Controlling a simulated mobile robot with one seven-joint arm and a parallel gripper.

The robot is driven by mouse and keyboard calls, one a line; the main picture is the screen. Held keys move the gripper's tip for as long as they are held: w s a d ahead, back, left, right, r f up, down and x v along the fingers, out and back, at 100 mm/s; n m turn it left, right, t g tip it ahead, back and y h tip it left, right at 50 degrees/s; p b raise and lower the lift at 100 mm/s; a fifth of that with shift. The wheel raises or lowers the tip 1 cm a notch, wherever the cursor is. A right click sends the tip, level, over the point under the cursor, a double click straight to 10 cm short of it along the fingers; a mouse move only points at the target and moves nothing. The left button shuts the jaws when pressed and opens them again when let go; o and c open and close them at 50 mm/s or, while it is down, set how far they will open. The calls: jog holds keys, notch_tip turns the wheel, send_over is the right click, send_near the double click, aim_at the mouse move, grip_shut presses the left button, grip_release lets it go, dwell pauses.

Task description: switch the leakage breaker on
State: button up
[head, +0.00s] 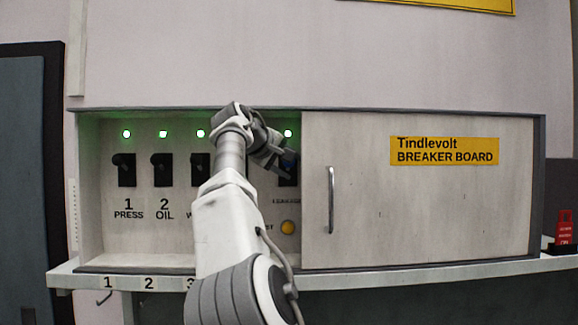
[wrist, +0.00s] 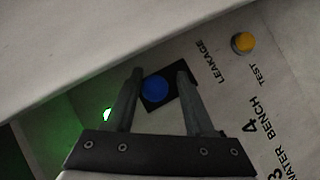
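The leakage breaker (head: 289,178) is the rightmost dark switch visible on the board, beside the door's edge, with a lit green lamp (head: 288,133) above it. In the wrist view its blue round part (wrist: 155,88) shows on a black plate, next to the LEAKAGE label. My gripper (head: 276,162) is in front of it and partly covers it. In the wrist view my gripper (wrist: 160,72) is open, with one finger on each side of the blue part. Whether the fingers touch it, and the lever's exact position, I cannot tell.
A pale door (head: 360,225) with a vertical handle (head: 331,200) covers the board's right half, close to my gripper. Breakers 1 (head: 124,170), 2 (head: 161,170) and 3 (head: 200,170) stand to the left. A yellow TEST button (head: 288,227) sits below. A ledge (head: 400,270) runs underneath.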

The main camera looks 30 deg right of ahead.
jog(key=b+v, duration=0.1)
jog(key=v, duration=1.6)
jog(key=shift+a+b, duration=0.15)
jog(key=shift+b, duration=0.15)
jog(key=shift+r, duration=0.1)
jog(key=s+d+f+m+y+b, duration=0.1)
jog(key=s+d+f+y, duration=0.25)
jog(key=f, duration=0.45)
jog(key=s+d+f+y+b, duration=0.1)
jog(key=s+d+f+y, duration=0.2)
jog(key=f, duration=0.5)
jog(key=s+a+f+y+b, duration=0.1)
jog(key=s+a+f, duration=0.5)
jog(key=f, duration=0.4)
jog(key=s+a+f+g+y+b, duration=0.1)
jog(key=s+a+f+y, duration=0.1)
jog(key=s+a+f, duration=0.3)
jog(key=s+a+f+y+b, duration=0.2)
jog(key=s+a+f, duration=0.4)
jog(key=s+f, duration=0.5)
notch_tip(320, 180, down, 6)
jog(key=shift+a+f+g, duration=0.15)
jog(key=shift+a+g, duration=0.15)
jog(key=shift+a, duration=0.05)
